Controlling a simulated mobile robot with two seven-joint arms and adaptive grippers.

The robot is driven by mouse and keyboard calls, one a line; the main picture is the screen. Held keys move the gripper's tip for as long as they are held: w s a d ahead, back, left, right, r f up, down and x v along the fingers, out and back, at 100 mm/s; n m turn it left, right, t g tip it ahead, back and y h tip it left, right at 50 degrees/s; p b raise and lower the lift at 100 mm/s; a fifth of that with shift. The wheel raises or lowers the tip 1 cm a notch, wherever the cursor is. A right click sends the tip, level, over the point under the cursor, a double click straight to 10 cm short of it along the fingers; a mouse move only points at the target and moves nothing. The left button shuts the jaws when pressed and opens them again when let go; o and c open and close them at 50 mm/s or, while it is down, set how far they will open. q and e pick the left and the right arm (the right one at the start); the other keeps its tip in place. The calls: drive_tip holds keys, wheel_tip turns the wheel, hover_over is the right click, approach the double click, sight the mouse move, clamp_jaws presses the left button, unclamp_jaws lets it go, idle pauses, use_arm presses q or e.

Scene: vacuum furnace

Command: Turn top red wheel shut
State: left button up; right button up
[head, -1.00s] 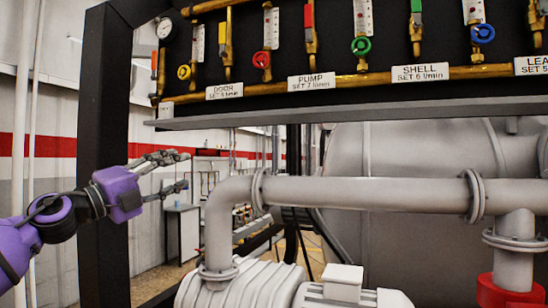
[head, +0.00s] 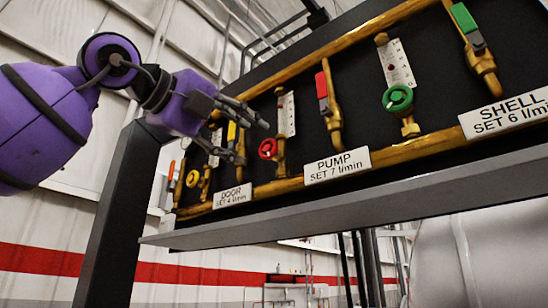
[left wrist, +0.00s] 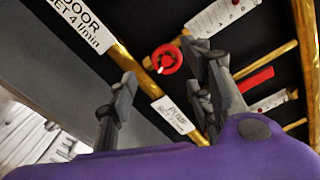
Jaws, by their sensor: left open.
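The red wheel (head: 268,148) sits on a brass valve of the panel, below a white flow scale and above the gold pipe, between the DOOR and PUMP labels. My left gripper (head: 254,143) is open and empty, its dark fingers pointing right toward the red wheel. In the head view the fingertips appear just left of the wheel; I cannot tell the exact gap. In the left wrist view the red wheel (left wrist: 166,59) shows whole, ahead of and between the spread fingers (left wrist: 160,90). My right gripper is in neither view.
A yellow wheel (head: 192,178) is to the left and a green wheel (head: 398,98) to the right. A red lever (head: 322,92) stands close right of the red wheel. A grey ledge (head: 350,198) runs below the panel, and a black post (head: 122,215) stands at left.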

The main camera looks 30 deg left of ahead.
sight(266, 152)
use_arm(q)
drive_tip(key=shift+w+d+r+p, duration=0.1)
drive_tip(key=shift+w+d+p, duration=0.1)
drive_tip(key=shift+w, duration=0.4)
drive_tip(key=shift+w+d+r+p, duration=0.1)
drive_tip(key=shift+w+d+p, duration=0.1)
drive_tip(key=shift+w, duration=0.4)
drive_tip(key=w, duration=0.4)
drive_tip(key=shift+w+f+p, duration=0.1)
drive_tip(key=shift+p, duration=0.25)
drive_tip(key=shift+d, duration=0.1)
drive_tip(key=shift+w, duration=0.35)
drive_tip(key=shift+s, duration=0.1)
drive_tip(key=c, duration=0.5)
drive_tip(key=shift+f, duration=0.15)
drive_tip(key=c, duration=0.6)
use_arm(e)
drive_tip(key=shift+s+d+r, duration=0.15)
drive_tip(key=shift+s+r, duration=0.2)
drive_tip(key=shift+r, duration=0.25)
